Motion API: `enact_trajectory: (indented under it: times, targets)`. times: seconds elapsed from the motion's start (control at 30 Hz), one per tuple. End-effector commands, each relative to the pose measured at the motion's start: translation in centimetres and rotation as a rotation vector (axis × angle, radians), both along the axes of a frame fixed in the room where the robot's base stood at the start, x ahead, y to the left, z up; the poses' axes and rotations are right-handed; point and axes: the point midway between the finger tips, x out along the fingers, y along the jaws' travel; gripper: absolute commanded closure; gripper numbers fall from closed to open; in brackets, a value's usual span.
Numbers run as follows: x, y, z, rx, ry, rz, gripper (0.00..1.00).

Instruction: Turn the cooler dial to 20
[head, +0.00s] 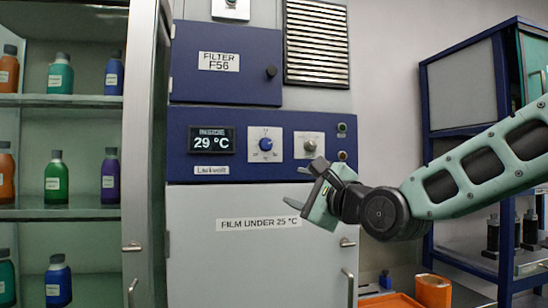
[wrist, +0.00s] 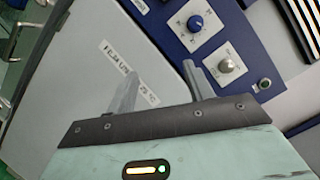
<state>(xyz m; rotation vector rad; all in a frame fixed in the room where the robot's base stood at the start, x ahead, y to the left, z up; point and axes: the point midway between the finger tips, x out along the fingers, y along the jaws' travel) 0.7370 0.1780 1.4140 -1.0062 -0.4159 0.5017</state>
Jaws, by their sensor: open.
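The blue cooler dial (head: 265,144) sits on a white square plate on the dark blue panel (head: 180,135). Its scale marks are too small to read. The display (head: 212,140) left of it reads "INSIDE 29 °C". My gripper (head: 298,186) is open and empty, in front of the panel's lower edge, below and right of the dial. In the wrist view the dial (wrist: 195,23) lies beyond the fingertips (wrist: 160,72), up and to the right, apart from them.
A grey knob (head: 309,146) is right of the dial, with a green button (head: 341,128) and an amber one (head: 342,155) beyond. Below is a door labelled "FILM UNDER 25 °C" (head: 258,224). Bottle shelves (head: 60,100) stand left; an orange container (head: 433,290) is lower right.

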Motion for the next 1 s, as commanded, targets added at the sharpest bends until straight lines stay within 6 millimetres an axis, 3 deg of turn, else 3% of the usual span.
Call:
enact_trajectory:
  times: [0.03,0.1,0.2,0.47,1.0]
  targets:
    - [0.7,-0.8,2.1,0.087,-0.010,-0.007,0.48]
    - [1.1,-1.5,3.9,0.179,-0.018,-0.006,0.48]
    - [1.5,-1.9,5.1,0.242,-0.025,-0.003,0.48]
    - [3.5,-0.4,6.0,0.254,-0.022,0.003,0.48]
    - [12.3,5.3,9.0,0.249,-0.021,0.000,0.48]
